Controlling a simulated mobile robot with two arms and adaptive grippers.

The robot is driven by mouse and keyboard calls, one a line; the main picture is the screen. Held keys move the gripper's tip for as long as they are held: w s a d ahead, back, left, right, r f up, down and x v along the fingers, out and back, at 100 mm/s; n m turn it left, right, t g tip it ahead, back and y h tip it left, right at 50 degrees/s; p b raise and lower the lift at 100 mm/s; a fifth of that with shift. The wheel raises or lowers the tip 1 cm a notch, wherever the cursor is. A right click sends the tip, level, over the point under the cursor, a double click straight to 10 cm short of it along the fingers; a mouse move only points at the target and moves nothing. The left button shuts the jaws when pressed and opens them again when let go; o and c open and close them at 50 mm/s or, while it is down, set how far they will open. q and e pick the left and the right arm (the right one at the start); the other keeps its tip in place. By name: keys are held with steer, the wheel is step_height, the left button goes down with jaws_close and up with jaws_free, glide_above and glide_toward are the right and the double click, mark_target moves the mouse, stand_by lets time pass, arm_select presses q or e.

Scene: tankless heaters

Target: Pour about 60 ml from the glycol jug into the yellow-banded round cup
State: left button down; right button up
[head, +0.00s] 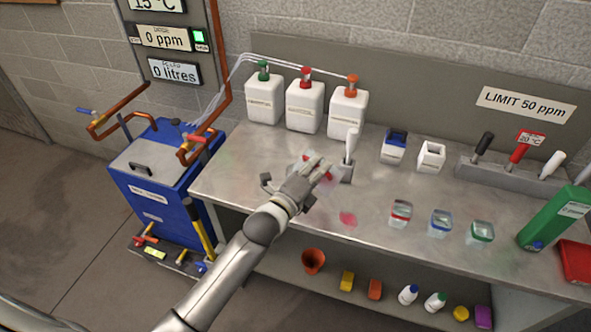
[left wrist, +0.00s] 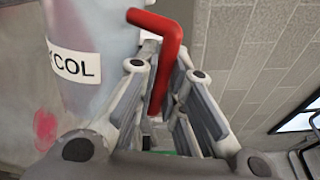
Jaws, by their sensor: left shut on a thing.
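The glycol jug (left wrist: 95,75) shows in the left wrist view as a pale, see-through cylinder with a white label ending in "COL". Its red bent handle (left wrist: 165,55) stands between my left fingers. My left gripper (head: 318,172) is shut on the jug's handle over the left part of the bench in the head view; it also shows in the left wrist view (left wrist: 155,100). In the head view the jug is mostly hidden or too faint to make out. I cannot make out a yellow-banded round cup; the banded cups I see are red, blue and green. My right gripper is out of view.
On the metal bench (head: 375,188) stand a red-banded cup (head: 400,212), a blue-banded cup (head: 440,222) and a green-banded cup (head: 481,232). White bottles (head: 305,105) stand behind my gripper. A pink patch (head: 348,218) marks the bench.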

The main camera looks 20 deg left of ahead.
mark_target(330, 184)
arm_select(q)
steer(key=shift+a+r, duration=0.1)
steer(key=shift+r, duration=0.05)
stand_by(0.3)
steer(key=shift+s+d+f+m+b, duration=0.25)
steer(key=shift+d+f+m+b, duration=0.5)
steer(key=shift+d+f+m, duration=0.4)
steer(key=shift+f, duration=0.15)
steer(key=shift+d+f+m+b, duration=0.35)
steer(key=shift+f+m+b, duration=0.35)
steer(key=shift+f+m, duration=0.15)
steer(key=shift+d+f+m+b, duration=0.3)
steer(key=shift+f+m+b, duration=0.2)
steer(key=shift+m, duration=0.1)
